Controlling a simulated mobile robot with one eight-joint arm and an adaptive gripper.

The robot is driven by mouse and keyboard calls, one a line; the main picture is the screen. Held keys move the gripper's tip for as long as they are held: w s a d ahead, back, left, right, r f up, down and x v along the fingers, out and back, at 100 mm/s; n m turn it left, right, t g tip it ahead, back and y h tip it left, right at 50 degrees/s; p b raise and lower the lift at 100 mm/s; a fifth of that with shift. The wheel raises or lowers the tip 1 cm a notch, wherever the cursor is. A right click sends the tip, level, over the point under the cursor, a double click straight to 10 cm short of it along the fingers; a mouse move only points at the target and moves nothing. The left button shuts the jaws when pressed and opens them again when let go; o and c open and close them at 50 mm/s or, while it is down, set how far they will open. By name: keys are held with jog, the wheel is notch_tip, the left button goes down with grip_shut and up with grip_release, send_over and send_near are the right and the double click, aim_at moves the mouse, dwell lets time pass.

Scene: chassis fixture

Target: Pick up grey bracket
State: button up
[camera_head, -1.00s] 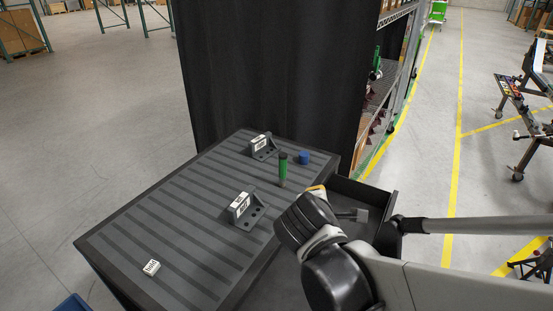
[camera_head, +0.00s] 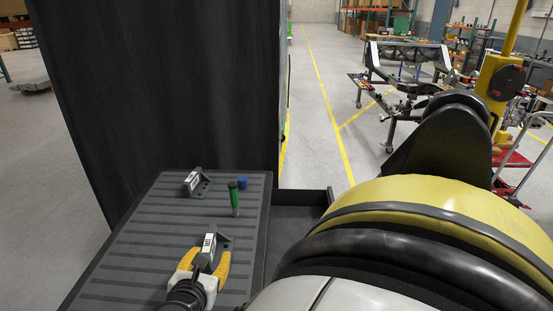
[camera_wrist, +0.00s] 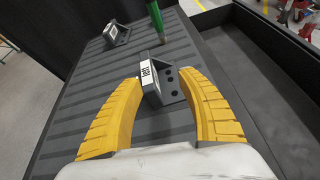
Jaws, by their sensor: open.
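A grey bracket (camera_wrist: 172,84) with a white label stands on the ribbed tabletop, between the two yellow fingers of my gripper (camera_wrist: 155,88) in the wrist view. The fingers are open, one on each side of the bracket, and gaps show beside it. In the head view the same bracket (camera_head: 222,242) is at the fingertips of my gripper (camera_head: 207,254), partly hidden by them. A second grey bracket (camera_head: 197,183), also labelled, stands farther back on the table. It also shows at the upper left in the wrist view (camera_wrist: 117,34).
A green cylinder with a brownish lower end (camera_head: 234,198) stands just behind the near bracket. A blue cylinder (camera_head: 242,182) is beside it. A dark open tray (camera_head: 300,207) adjoins the table's right side. A black curtain (camera_head: 160,90) hangs behind the table.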

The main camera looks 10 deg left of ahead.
aim_at(210, 245)
jog(key=shift+s+a+f+n, duration=0.3)
jog(key=shift+s+a+n, duration=0.15)
jog(key=shift+a, duration=0.1)
jog(key=shift+s+a+f+n, duration=0.3)
jog(key=shift+s+a+n, duration=0.05)
jog(key=shift+a+n, duration=0.15)
jog(key=shift+w+a+f, duration=0.1)
jog(key=shift+w+f, duration=0.1)
jog(key=b+x, duration=0.4)
jog(key=x, duration=0.6)
jog(key=shift+w+a, duration=0.1)
jog(key=shift+a, duration=0.05)
jog(key=shift+r, duration=0.15)
grip_shut()
